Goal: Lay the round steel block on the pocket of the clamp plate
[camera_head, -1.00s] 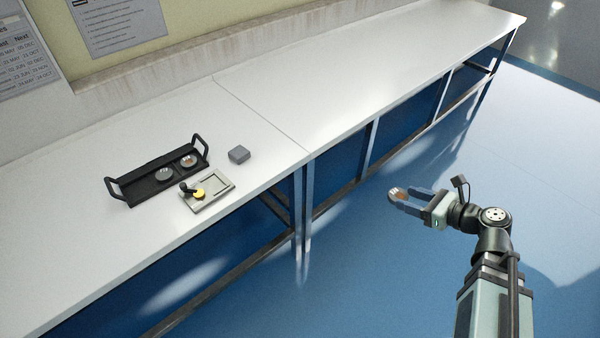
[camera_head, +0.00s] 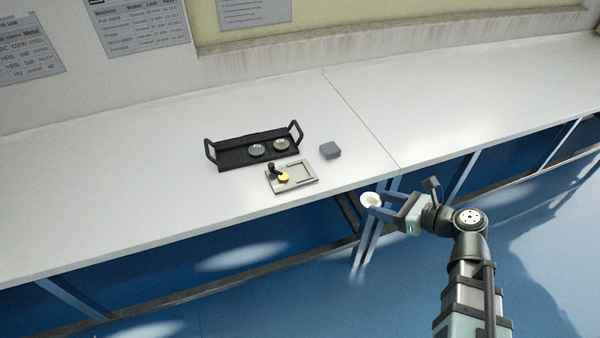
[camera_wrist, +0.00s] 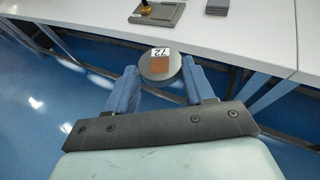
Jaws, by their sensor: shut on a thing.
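My gripper (camera_head: 381,200) is shut on a round steel block (camera_head: 370,200), held out over the floor just off the front edge of the bench. In the wrist view the block (camera_wrist: 160,66) sits between the two blue fingers and shows a label reading 72 and a brown square patch. The clamp plate (camera_head: 310,180) lies on the bench, up and to the left of my gripper. It has a recessed pocket (camera_head: 299,172) and a clamp with a black handle and yellow knob (camera_head: 283,177) at its left. Part of the plate (camera_wrist: 168,18) also shows at the top of the wrist view.
A small grey box (camera_head: 330,150) sits right of the plate. The white bench top (camera_head: 150,215) is clear around them.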

